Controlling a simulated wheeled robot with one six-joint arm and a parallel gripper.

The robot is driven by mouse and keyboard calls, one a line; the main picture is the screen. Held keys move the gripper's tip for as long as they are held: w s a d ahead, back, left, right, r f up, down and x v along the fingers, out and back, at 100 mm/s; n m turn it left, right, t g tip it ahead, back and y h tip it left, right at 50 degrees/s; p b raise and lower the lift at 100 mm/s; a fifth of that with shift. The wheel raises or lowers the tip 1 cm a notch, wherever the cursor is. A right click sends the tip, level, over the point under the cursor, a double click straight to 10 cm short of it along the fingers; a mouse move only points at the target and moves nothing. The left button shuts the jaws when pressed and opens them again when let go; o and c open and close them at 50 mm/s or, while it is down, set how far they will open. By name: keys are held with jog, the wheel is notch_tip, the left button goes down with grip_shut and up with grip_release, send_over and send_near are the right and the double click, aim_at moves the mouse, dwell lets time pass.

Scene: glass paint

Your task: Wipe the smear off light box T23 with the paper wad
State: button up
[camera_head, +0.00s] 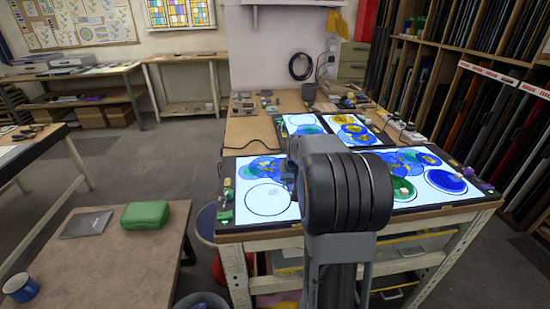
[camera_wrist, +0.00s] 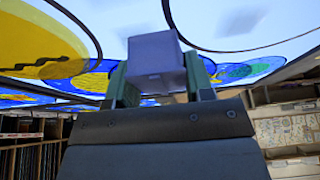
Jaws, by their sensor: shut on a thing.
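My gripper (camera_wrist: 155,80) is shut on a pale, block-shaped thing (camera_wrist: 156,54), which looks like the paper wad, held between its two greenish fingers in the wrist view. In the head view my arm hides most of the gripper, above the left front light box (camera_head: 234,205). That box is lit and has a black ring with a faint grey patch (camera_head: 268,194) inside, which may be the smear. Blue and green painted discs lie behind the ring. I cannot read any box label, so I cannot tell which is T23. Contact between wad and glass is not clear.
A right front light box (camera_head: 437,203) carries blue and green discs and small loose items. More lit panels (camera_head: 302,122) lie behind. Sheet racks stand at right.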

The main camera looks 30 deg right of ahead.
notch_tip(320, 180, up, 4)
jog(key=shift+s+f+p, duration=0.1)
jog(key=shift+f+p, duration=0.1)
jog(key=shift+p, duration=0.75)
jog(key=shift+r, duration=0.3)
jog(key=shift+r+p, duration=1.65)
jog(key=shift+r, duration=0.25)
